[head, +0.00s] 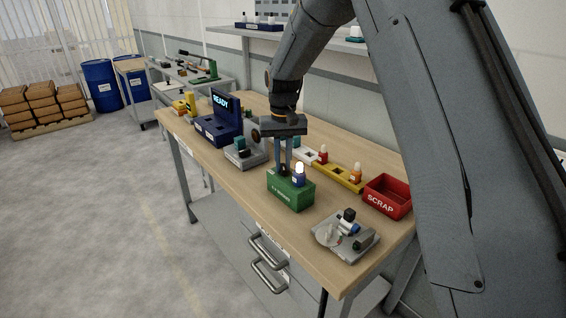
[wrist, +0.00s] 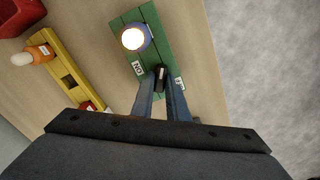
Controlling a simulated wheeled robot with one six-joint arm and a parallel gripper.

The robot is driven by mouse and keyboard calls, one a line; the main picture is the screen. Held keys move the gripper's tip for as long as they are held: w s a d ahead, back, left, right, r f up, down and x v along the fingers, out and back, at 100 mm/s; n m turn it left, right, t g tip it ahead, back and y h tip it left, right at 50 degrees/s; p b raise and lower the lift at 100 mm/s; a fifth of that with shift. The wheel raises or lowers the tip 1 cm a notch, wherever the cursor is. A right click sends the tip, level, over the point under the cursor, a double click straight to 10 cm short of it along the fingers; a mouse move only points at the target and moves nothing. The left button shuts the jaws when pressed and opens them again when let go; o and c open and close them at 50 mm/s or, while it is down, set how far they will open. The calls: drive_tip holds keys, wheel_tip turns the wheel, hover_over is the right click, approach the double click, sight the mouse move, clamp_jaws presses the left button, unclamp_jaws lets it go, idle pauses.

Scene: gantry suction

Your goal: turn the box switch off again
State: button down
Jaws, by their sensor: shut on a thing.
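The green switch box (head: 291,193) stands on the workbench, and its top fills the middle of the wrist view (wrist: 140,22). A round lamp (head: 299,172) with a blue collar on the box top glows bright white; it also shows in the wrist view (wrist: 134,38). Part of the lever is hidden between the fingers.
A red SCRAP bin (head: 387,196) stands right of the box. A yellow rack (head: 335,174) with an orange bottle (head: 356,173) lies behind it. A grey fixture plate (head: 331,235) is near the front corner. A blue READY display unit (head: 224,113) stands to the left.

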sight(282, 166)
drive_tip(key=m, duration=0.5)
drive_tip(key=shift+a+m, duration=0.1)
drive_tip(key=shift+m, duration=0.2)
drive_tip(key=m, duration=0.5)
drive_tip(key=shift+w+m, duration=0.1)
drive_tip(key=shift+m, duration=0.3)
drive_tip(key=c, duration=1.7)
unclamp_jaws()
drive_tip(key=shift+r+b, duration=1)
drive_tip(key=shift+r, duration=2.95)
